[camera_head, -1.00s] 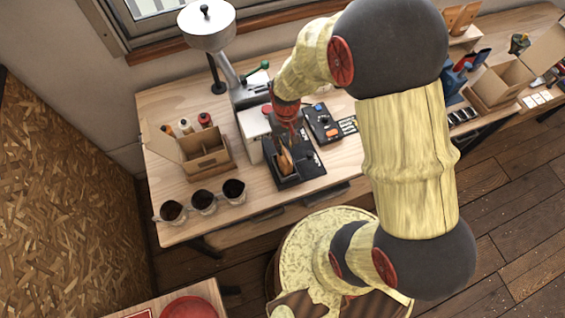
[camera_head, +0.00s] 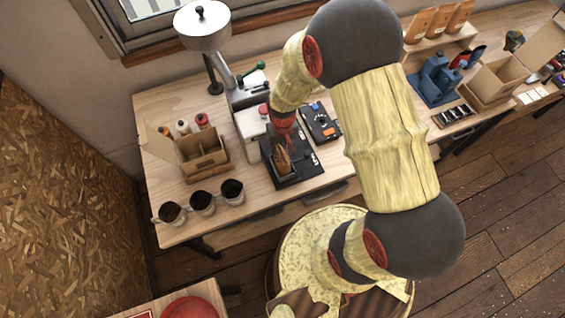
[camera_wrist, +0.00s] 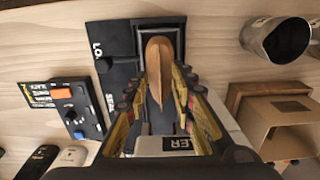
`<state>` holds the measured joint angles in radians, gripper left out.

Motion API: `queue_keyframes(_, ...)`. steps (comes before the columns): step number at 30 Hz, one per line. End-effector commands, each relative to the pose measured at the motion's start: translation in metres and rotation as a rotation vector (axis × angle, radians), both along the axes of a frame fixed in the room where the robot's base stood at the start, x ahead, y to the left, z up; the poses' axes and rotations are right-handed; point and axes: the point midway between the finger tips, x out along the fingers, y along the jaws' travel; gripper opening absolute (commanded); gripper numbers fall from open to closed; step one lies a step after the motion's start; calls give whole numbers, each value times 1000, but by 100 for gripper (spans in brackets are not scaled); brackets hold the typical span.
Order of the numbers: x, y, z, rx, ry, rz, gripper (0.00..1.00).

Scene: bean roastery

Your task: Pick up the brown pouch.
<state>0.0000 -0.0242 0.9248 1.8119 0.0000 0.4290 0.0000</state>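The brown pouch (camera_wrist: 161,62) stands in the black sealer (camera_wrist: 120,70) on the workbench. In the head view, the pouch (camera_head: 283,160) shows in the sealer (camera_head: 304,172), just below my gripper (camera_head: 284,138). In the wrist view, my gripper (camera_wrist: 162,82) is open, with one finger on each side of the pouch. I cannot tell whether either finger touches it. The pouch's far side and base are hidden.
A black control box (camera_head: 321,122) and a grinder (camera_head: 248,118) stand close by. A divided cardboard box (camera_head: 205,158) and three cups (camera_head: 202,202) are to the left. A blue device (camera_head: 437,82) and an open carton (camera_head: 492,82) stand to the right.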

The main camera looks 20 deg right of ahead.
Motion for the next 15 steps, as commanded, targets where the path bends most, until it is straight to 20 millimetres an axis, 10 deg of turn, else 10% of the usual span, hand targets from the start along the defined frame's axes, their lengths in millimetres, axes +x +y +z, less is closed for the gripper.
queue_keyframes(15, 0, 0, -4, 0, 0, 0, 25)
